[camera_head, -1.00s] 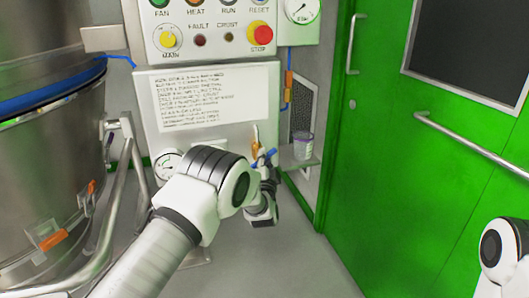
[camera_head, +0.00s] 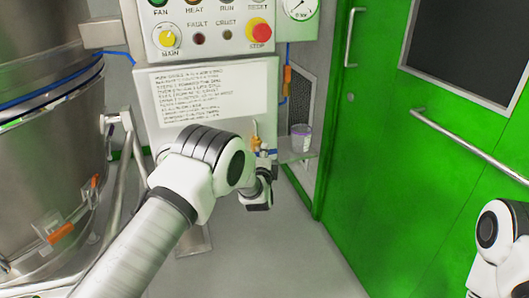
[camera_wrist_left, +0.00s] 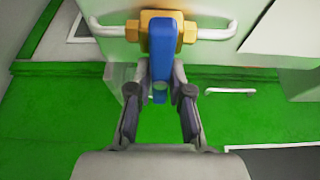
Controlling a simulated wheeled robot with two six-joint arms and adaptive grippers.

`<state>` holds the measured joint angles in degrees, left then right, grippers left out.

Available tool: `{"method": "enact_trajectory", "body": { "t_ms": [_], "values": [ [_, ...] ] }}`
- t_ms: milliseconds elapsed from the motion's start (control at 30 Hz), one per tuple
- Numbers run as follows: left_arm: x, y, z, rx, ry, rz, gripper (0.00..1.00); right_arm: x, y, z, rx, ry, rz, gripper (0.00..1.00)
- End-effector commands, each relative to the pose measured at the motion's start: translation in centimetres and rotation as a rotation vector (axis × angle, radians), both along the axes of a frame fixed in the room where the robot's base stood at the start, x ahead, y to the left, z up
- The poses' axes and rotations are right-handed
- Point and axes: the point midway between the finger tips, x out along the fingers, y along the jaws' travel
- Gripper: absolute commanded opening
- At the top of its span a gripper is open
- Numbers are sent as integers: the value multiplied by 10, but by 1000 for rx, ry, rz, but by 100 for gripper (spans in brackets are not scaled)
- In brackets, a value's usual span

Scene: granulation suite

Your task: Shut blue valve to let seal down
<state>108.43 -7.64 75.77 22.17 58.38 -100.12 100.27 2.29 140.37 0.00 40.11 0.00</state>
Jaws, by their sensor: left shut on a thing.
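The blue valve handle (camera_wrist_left: 160,42) sits on a brass valve body (camera_wrist_left: 186,27) in the left wrist view, with white pipe running out both sides. My left gripper (camera_wrist_left: 160,84) is shut on the lower part of the handle, a finger on each side. In the head view the brass part (camera_head: 256,143) and a bit of blue show below the panel, beside my left gripper (camera_head: 264,168). My left arm hides much of the valve there. A blue band (camera_head: 50,95) runs round the steel vessel (camera_head: 50,150) at the left. My right gripper is out of view; only part of that arm shows.
A control panel (camera_head: 215,28) and an instruction sheet (camera_head: 215,90) are above the valve. A cup (camera_head: 301,137) stands on a small shelf (camera_head: 298,156) right of it. A green door (camera_head: 430,160) with handles fills the right. Grey floor lies below.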

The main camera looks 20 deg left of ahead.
Motion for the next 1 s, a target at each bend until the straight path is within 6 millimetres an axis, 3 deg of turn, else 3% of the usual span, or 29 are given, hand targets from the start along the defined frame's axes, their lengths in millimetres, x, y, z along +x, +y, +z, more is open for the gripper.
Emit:
{"method": "enact_trajectory", "body": {
  "t_ms": [333,367,400,433,767,867,1000],
  "values": [
    [0,0,0,2,2,1,0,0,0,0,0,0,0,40],
    [0,0,0,2,2,1,23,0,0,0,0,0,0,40],
    [0,0,0,2,2,1,37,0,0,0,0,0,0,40],
    [0,0,0,2,2,1,44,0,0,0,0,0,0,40],
    [-2,-1,0,2,2,0,44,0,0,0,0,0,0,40],
    [-12,-3,-1,2,5,0,44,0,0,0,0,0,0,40],
    [-42,-10,0,4,6,-1,44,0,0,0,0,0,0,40]
  ]
}}
